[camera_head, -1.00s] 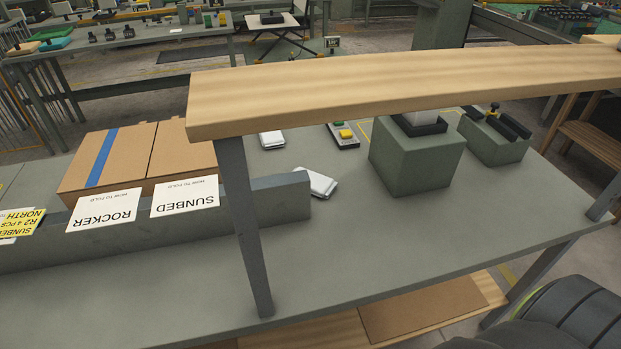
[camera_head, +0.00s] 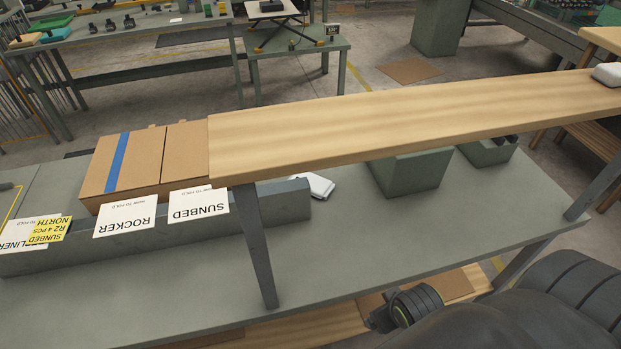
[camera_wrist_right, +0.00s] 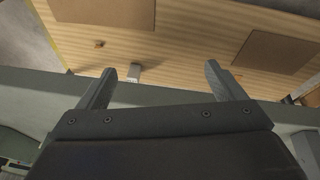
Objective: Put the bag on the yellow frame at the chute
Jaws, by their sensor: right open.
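A white packet (camera_head: 316,185), which may be the bag, lies on the grey table behind the end of a low grey wall, partly hidden by it. Another white packet (camera_head: 607,74) sits at the right end of the raised wooden shelf, cut by the picture edge. A thin yellow outline (camera_head: 12,205) shows on the table at the far left; I cannot tell whether it is the frame at the chute. My right gripper (camera_wrist_right: 163,85) is open, its fingers apart over a wooden board, with nothing held between them. My left gripper is not in view.
The wooden shelf (camera_head: 400,112) spans the table on grey legs. Brown cartons (camera_head: 140,160) and cards reading ROCKER (camera_head: 125,218) and SUNBED (camera_head: 199,204) stand at left. Green-grey boxes (camera_head: 412,172) stand under the shelf. The table front is clear.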

